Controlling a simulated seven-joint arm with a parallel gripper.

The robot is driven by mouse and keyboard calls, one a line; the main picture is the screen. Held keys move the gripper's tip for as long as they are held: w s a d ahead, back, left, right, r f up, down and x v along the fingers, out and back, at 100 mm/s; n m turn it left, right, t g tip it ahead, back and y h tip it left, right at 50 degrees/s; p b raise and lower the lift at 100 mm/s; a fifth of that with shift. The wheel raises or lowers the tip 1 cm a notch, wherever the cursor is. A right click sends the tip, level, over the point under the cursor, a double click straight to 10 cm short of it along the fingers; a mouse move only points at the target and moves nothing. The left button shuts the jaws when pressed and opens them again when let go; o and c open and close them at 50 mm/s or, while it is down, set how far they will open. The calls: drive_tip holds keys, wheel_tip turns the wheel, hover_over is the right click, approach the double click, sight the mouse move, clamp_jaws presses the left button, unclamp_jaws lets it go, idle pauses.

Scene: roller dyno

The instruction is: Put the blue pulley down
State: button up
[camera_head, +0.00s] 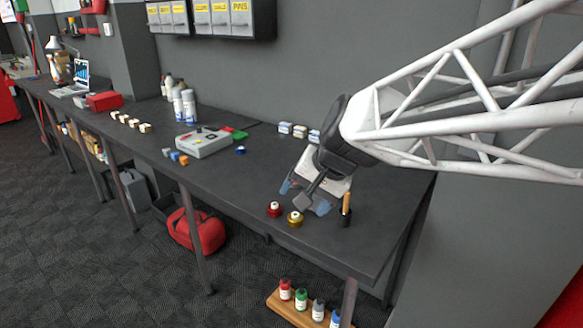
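A small blue round piece (241,150), which looks like the blue pulley, sits on the dark bench top (245,180), just right of the grey box. My gripper (305,197) is over the right part of the bench, to the right of and nearer than the blue piece, and clearly apart from it. Its two bluish fingertips are spread wide, and I see no pulley between them. A red pulley (274,209) and a gold pulley (295,218) stand on the bench just below the gripper. The arm hides part of the bench behind it.
The grey box (204,142) has red and green parts on top. A black holder (346,217) with a wooden handle stands near the bench's right end. White bottles (184,104) stand at the back.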

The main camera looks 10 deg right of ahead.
drive_tip(key=s+d+f+n+h, duration=0.2)
drive_tip(key=s+d, duration=0.2)
drive_tip(key=s, duration=0.4)
drive_tip(key=s+d+f+n+g+h, duration=0.1)
drive_tip(key=s+d+f+n+h, duration=0.1)
drive_tip(key=s, duration=0.6)
drive_tip(key=shift+s+d+f+n+h, duration=0.3)
drive_tip(key=shift+d, duration=0.6)
drive_tip(key=shift+o, duration=0.4)
drive_tip(key=shift+w+r, duration=0.1)
drive_tip(key=shift+w, duration=0.05)
